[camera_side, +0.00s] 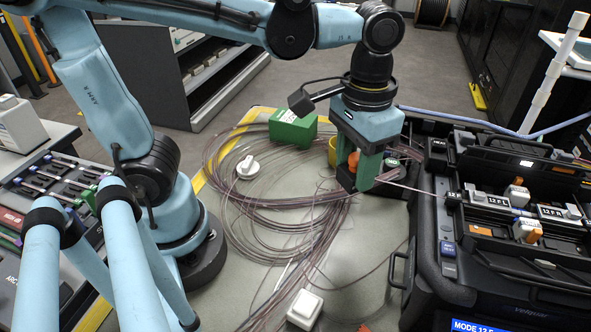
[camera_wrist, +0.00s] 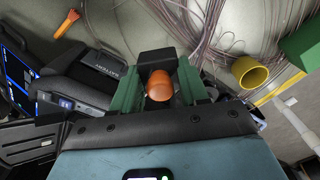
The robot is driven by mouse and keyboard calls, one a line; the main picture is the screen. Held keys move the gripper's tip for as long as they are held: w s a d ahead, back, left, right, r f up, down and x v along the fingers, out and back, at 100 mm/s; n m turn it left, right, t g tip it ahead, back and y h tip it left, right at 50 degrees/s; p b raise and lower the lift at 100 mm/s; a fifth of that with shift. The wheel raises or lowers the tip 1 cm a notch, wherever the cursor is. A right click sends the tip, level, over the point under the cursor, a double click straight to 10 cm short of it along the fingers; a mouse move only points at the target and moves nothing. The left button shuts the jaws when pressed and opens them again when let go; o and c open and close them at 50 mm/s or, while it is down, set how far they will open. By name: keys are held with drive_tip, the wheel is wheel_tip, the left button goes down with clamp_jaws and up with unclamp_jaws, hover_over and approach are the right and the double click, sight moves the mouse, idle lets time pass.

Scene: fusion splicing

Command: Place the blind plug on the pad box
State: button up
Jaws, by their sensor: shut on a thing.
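An orange, rounded plug, which looks like the blind plug (camera_wrist: 159,86), sits between the green fingers of my gripper (camera_wrist: 158,90) in the wrist view. It shows as a small orange patch (camera_side: 353,161) in the side view, partly hidden by a finger. My gripper (camera_side: 362,165) is shut on it, pointing down, left of the black splicing case. A green box with a white label (camera_side: 293,128), possibly the pad box, stands to the left of my gripper, apart from it. It also shows at the wrist view's right edge (camera_wrist: 302,45). I cannot tell for sure which box is the pad box.
A yellow cup (camera_wrist: 250,72) stands near the green box. Loose brown cable coils (camera_side: 270,200) cover the mat, with a white knob (camera_side: 248,168) and a white box (camera_side: 304,309). The open black case (camera_side: 430,215) bounds the right. The front mat is partly clear.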

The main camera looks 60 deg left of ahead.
drive_tip(key=w+a+r+n, duration=0.2)
drive_tip(key=w+a+n, duration=0.35)
drive_tip(key=a, duration=0.55)
drive_tip(key=n, duration=0.4)
hover_over(293, 117)
wheel_tip(293, 117, down, 5)
drive_tip(key=shift+w+d+f, duration=0.1)
drive_tip(key=shift+f, duration=2.2)
drive_tip(key=shift+f, duration=0.15)
drive_tip(key=o, duration=1.1)
drive_tip(key=shift+c, duration=0.2)
